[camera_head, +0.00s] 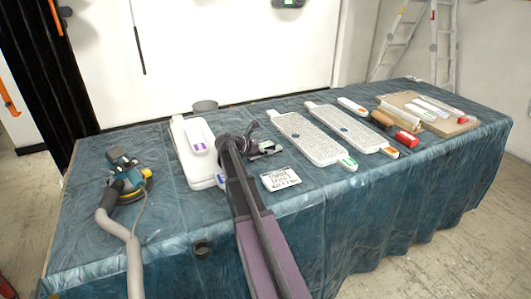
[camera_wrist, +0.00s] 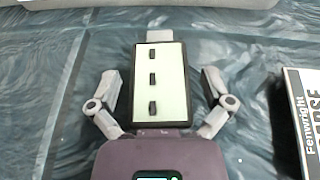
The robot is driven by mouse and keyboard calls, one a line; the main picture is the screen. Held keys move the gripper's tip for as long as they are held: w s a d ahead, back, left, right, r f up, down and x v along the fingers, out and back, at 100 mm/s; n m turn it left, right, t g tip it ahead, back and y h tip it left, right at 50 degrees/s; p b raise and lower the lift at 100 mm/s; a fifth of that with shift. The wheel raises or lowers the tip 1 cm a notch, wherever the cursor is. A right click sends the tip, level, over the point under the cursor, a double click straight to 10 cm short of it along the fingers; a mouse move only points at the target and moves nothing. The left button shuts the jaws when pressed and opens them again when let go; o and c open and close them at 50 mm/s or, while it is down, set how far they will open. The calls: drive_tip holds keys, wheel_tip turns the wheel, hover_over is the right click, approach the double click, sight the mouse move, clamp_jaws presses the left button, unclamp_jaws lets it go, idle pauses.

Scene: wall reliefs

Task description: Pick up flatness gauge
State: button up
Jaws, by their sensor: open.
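A flat rectangular piece with a dark frame, a pale green face and three small black blocks lies between my fingers in the wrist view. It looks like the flatness gauge (camera_wrist: 168,102), though no label on it is readable. My gripper (camera_wrist: 160,76) is open, with one finger on each side of the piece and a visible gap on both sides. The lower end of the piece meets or is covered by my purple gripper body. In the head view my gripper (camera_head: 262,148) is low over the middle of the cloth-covered table, and my arm partly hides that spot.
A labelled white card (camera_head: 281,179) lies close right of my gripper. A white case (camera_head: 194,155) is at left, and a sander with hose (camera_head: 125,175) lies farther left. Two long speckled boards (camera_head: 312,138) (camera_head: 350,130) and a tray (camera_head: 440,122) lie right on the blue-green tablecloth (camera_head: 400,200).

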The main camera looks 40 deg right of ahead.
drive_tip(key=shift+d, duration=0.1)
idle(0.5)
drive_tip(key=c, duration=1.1)
